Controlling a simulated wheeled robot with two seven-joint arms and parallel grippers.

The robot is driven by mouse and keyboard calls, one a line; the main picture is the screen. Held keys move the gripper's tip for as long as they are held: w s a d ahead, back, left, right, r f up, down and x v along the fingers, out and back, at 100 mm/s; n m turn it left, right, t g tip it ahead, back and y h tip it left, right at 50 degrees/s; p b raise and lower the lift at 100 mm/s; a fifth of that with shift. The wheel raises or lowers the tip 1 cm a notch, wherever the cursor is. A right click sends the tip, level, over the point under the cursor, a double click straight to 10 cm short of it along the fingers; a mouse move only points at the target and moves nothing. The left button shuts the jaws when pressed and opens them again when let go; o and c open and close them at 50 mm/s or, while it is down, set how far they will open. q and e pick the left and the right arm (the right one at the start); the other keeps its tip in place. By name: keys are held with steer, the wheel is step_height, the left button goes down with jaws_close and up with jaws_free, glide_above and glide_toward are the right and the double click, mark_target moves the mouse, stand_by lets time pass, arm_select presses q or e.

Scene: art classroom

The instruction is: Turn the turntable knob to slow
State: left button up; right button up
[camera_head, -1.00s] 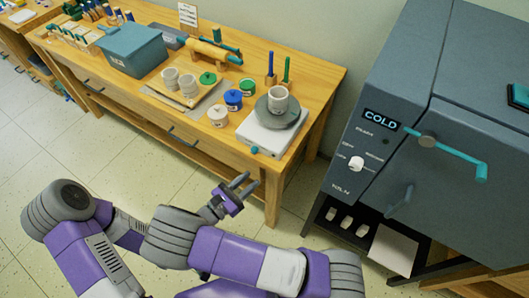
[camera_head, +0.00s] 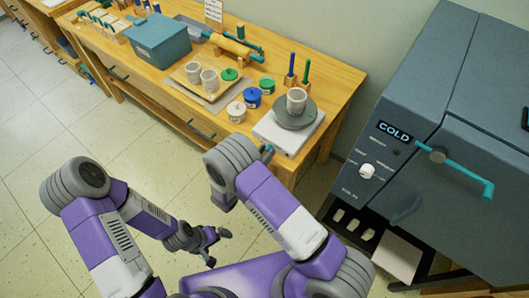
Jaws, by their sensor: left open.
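The turntable (camera_head: 284,138) is a white square base with a dark grey wheel (camera_head: 294,117), at the right end of the wooden bench. A pale cup (camera_head: 296,99) stands on the wheel. The teal knob (camera_head: 267,149) is on the base's front side, close to my right arm's bent joint. Its setting is too small to read. My left gripper (camera_head: 220,247) is open and empty, below the bench front and left of the knob. My right arm rises at the centre. Its gripper is hidden behind the arm.
A blue-grey kiln (camera_head: 440,130) reading COLD stands at the right, with its own white dial (camera_head: 366,171). Small jars, including a blue one (camera_head: 253,97), stand left of the turntable. A teal bin (camera_head: 158,40) is further left. Floor at left is clear.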

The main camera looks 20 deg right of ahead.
jaws_close()
